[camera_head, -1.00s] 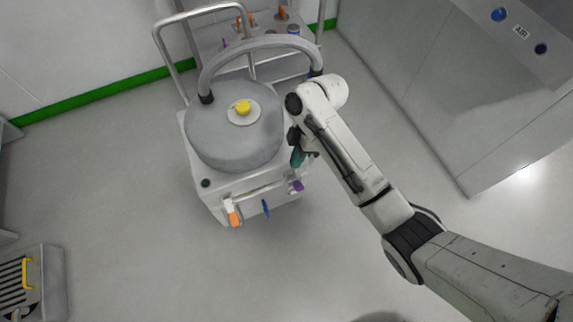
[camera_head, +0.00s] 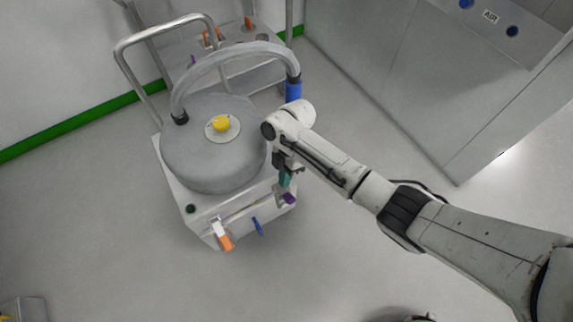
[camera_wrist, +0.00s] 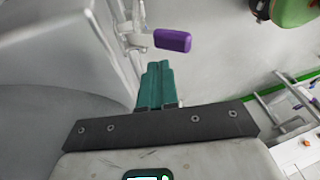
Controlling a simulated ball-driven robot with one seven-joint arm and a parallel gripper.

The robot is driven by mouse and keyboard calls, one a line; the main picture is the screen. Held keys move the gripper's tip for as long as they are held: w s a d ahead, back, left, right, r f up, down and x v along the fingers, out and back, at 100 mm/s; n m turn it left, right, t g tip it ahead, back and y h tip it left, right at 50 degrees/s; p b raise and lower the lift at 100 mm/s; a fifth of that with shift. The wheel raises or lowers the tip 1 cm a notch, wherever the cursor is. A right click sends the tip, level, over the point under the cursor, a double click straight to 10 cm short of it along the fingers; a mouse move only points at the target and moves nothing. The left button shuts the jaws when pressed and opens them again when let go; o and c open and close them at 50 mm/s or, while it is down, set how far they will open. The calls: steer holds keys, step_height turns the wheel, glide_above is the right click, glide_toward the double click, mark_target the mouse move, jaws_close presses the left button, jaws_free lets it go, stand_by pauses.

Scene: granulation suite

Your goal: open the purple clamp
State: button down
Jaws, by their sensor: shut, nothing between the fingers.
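The purple clamp (camera_head: 289,198) is on the front right corner of the white wheeled cart (camera_head: 190,207). In the wrist view its purple grip (camera_wrist: 173,40) sticks out to the right from a metal bracket (camera_wrist: 130,32). My gripper (camera_head: 285,182) is just above and beside the purple clamp in the head view. In the wrist view the teal fingers (camera_wrist: 156,72) are together, with nothing between them. Their tips point at the area just below the purple grip, and a small gap seems to separate them. Contact cannot be told for certain.
The cart's front also carries an orange-handled clamp (camera_head: 226,241) and a blue handle (camera_head: 258,226). A grey drum lid with a yellow knob (camera_head: 221,123) tops the cart under a curved hose (camera_head: 235,55). Floor is clear in front. A grey cabinet (camera_head: 440,80) stands at right.

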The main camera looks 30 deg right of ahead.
mark_target(293, 200)
steer(key=shift+s+f, duration=1.1)
steer(key=shift+f, duration=0.15)
steer(key=shift+s, duration=0.1)
steer(key=t+p, duration=0.1)
steer(key=s+t+p, duration=0.1)
steer(key=p, duration=0.1)
steer(key=shift+s+a+f, duration=0.1)
steer(key=shift+s+f, duration=0.05)
steer(key=shift+s, duration=0.1)
steer(key=shift+s+f+n+t+p, duration=0.3)
steer(key=shift+s+f+t+p, duration=0.45)
steer(key=shift+t+p, duration=0.35)
steer(key=f+t+b, duration=0.1)
steer(key=t+b, duration=0.1)
steer(key=s+f+t+b, duration=0.1)
steer(key=f+t+b, duration=0.1)
steer(key=b, duration=0.1)
steer(key=s+f+n+t+b, duration=0.1)
steer(key=f+t+b, duration=0.1)
steer(key=t, duration=0.1)
steer(key=shift+f+b, duration=0.1)
steer(key=shift+b, duration=0.2)
